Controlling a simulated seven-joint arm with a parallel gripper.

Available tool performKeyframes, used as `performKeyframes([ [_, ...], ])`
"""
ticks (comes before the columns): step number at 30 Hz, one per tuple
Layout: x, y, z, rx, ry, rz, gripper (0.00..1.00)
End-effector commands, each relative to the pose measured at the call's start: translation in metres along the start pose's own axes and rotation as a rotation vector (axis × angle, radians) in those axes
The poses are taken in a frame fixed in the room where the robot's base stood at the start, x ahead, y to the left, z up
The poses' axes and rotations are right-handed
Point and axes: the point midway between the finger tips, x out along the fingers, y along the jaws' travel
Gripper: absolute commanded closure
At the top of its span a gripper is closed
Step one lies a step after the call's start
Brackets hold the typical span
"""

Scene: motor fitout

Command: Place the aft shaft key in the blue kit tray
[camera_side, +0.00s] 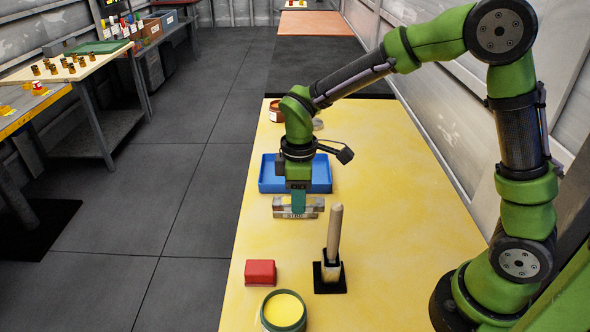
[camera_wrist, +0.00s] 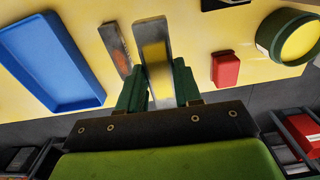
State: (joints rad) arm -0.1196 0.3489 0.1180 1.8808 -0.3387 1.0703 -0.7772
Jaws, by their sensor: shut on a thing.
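My gripper (camera_side: 298,203) is pointed down in front of the blue kit tray (camera_side: 264,178). In the wrist view its green fingers (camera_wrist: 160,85) are shut on a grey metal bar key (camera_wrist: 155,35) with a yellow patch. A second, thinner bar (camera_wrist: 118,48), grey with an orange-brown mark, lies beside it on the tray side. I cannot tell from a label which is the aft shaft key. In the side view the bars overlap, and I cannot tell whether the held one is clear of the table. The tray (camera_wrist: 50,62) looks empty in the wrist view.
A red block (camera_side: 261,273) and a green-rimmed tub of yellow stuff (camera_side: 284,311) are at the near end. A wooden-handled tool (camera_side: 335,233) stands upright in a black holder. A brown jar (camera_side: 275,112) is behind the tray. The table's right part is clear.

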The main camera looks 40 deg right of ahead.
Motion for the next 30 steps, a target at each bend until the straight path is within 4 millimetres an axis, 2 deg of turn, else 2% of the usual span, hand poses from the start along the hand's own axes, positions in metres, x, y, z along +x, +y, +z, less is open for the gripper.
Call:
performKeyframes([
  [2, 0.0, 0.019, 0.018, 0.059, -0.008, -0.004, 1.0],
  [7, 0.016, 0.056, 0.07, 0.118, -0.017, -0.013, 1.0],
  [12, 0.031, 0.074, 0.11, 0.083, -0.012, -0.014, 1.0],
  [15, 0.038, 0.075, 0.119, 0.026, -0.006, -0.009, 1.0],
  [20, 0.041, 0.087, 0.107, -0.036, 0.003, 0.002, 1.0],
  [30, 0.049, 0.15, 0.056, -0.035, 0.002, 0.002, 1.0],
])
